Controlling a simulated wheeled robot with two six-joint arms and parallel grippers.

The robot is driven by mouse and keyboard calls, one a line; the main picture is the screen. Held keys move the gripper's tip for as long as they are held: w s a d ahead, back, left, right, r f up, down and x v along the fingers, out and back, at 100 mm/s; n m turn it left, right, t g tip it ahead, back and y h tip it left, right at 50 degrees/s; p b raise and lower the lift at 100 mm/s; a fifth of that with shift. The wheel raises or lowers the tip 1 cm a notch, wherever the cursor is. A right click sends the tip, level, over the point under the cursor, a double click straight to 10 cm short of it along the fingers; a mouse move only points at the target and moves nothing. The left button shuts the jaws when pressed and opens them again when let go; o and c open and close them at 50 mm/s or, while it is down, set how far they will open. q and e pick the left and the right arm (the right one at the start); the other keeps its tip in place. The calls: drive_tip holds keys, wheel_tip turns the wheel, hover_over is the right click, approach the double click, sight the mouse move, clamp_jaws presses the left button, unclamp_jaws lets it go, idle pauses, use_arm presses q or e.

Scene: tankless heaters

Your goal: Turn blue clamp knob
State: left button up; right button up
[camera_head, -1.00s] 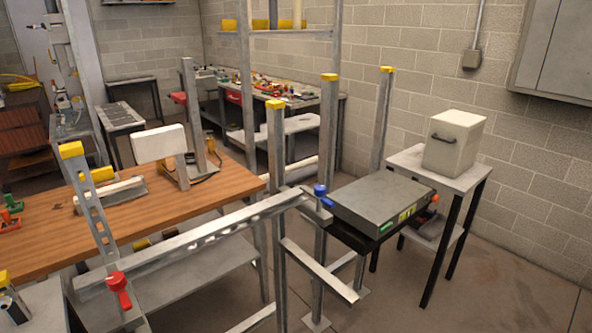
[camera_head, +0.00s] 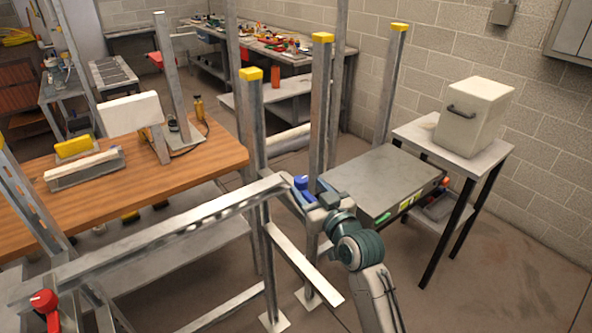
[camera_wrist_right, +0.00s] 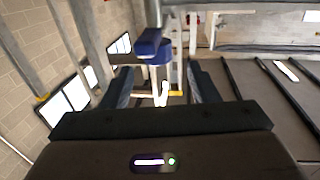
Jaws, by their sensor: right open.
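The blue clamp knob (camera_head: 301,183) sits at the right end of the grey metal rail (camera_head: 180,233), beside the dark flat box. In the right wrist view the blue knob (camera_wrist_right: 151,46) stands just past the fingertips, between their lines and a little left of centre. My right gripper (camera_head: 312,199) is at the knob in the head view, and its hand hides part of the clamp. In the right wrist view its two fingers (camera_wrist_right: 160,80) are apart with nothing between them; I cannot tell whether either touches the knob. My left gripper is not in view.
A red clamp knob (camera_head: 45,302) is at the rail's left end. The dark flat box (camera_head: 385,180) lies right of the blue knob. Upright posts with yellow caps (camera_head: 322,38) stand behind. A white box (camera_head: 475,114) sits on a side table; a wooden bench (camera_head: 165,180) is at left.

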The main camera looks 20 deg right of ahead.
sight(300, 177)
drive_tip(key=w, duration=0.2)
drive_tip(key=w+p, duration=0.1)
drive_tip(key=w, duration=0.3)
drive_tip(key=shift+a+p, duration=0.3)
drive_tip(key=shift+a, duration=0.1)
drive_tip(key=shift+w+a+f, duration=0.1)
drive_tip(key=shift+w+a, duration=0.05)
drive_tip(key=shift+w, duration=0.35)
drive_tip(key=c, duration=1)
